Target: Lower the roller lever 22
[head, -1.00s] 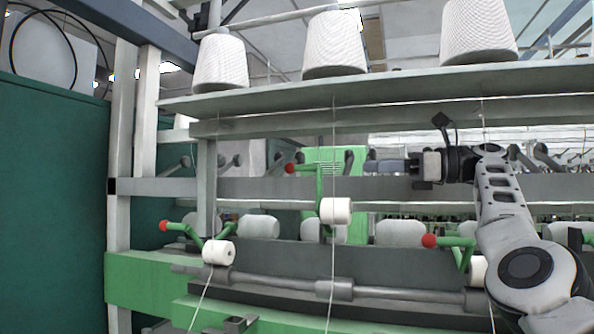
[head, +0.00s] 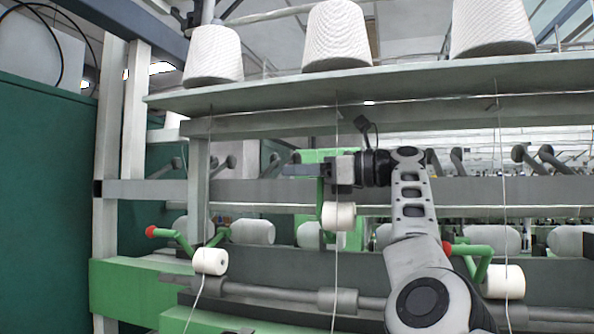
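Three green levers with white rolls stand along the machine. The middle lever (head: 320,200) is raised, with its white roll (head: 338,216) higher than the others. Its red knob is hidden behind my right gripper (head: 287,171), whose fingers point left across the lever's top. I cannot tell whether the fingers are apart or touch the lever. The left lever (head: 184,242), with its red knob (head: 151,231), is low. The right lever (head: 471,250) is also low, its red knob (head: 447,247) beside my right forearm. No number 22 is readable. My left gripper is not in view.
White yarn cones (head: 337,36) stand on a shelf (head: 370,85) above the levers. Threads hang down past the rolls. A grey rail (head: 250,190) runs behind the middle lever, and a grey shaft (head: 270,292) runs below. A dark green panel (head: 45,200) stands at the left.

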